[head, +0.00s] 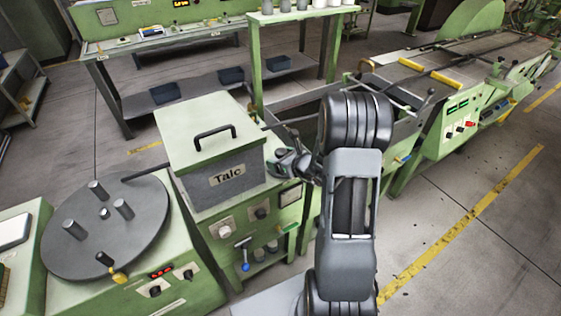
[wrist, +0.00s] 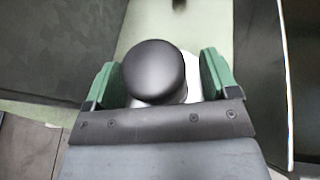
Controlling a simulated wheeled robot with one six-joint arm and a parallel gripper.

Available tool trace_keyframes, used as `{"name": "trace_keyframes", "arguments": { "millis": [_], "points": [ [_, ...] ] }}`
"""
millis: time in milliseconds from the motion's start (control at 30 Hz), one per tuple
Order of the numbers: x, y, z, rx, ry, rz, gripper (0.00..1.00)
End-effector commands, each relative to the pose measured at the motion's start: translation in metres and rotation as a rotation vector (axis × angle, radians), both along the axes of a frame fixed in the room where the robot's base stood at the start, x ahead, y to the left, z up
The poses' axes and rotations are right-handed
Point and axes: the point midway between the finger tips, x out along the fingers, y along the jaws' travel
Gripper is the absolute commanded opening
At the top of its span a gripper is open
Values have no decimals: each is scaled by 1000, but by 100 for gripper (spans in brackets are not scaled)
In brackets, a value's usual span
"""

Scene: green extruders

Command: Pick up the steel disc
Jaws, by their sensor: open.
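My gripper (wrist: 160,68) is open in the wrist view, with one green finger pad on each side of a dark, round-topped object (wrist: 152,70). A pale grey part shows below and right of this object; I cannot tell whether it is the steel disc. No pad clearly touches the object. In the head view my gripper (head: 284,162) is small and dark, beside the right side of the Talc box (head: 225,180). A large round grey plate (head: 80,240) with several upright pegs lies on the green machine at left. No separate steel disc can be made out surely.
The Talc box has a black handle on its lid. A green bench with cups (head: 310,12) stands behind, and dark bins (head: 165,93) sit on a low shelf. A long green machine (head: 450,130) runs to the right. Open floor (head: 480,240) lies at lower right.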

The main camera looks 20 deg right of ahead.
Motion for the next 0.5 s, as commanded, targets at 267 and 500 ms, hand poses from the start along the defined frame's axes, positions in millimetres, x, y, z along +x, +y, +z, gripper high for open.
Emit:
{"name": "trace_keyframes", "arguments": {
  "millis": [267,500],
  "points": [
    [0,0,0,0,0,0,73],
    [0,0,0,0,0,0,50]
  ]
}}
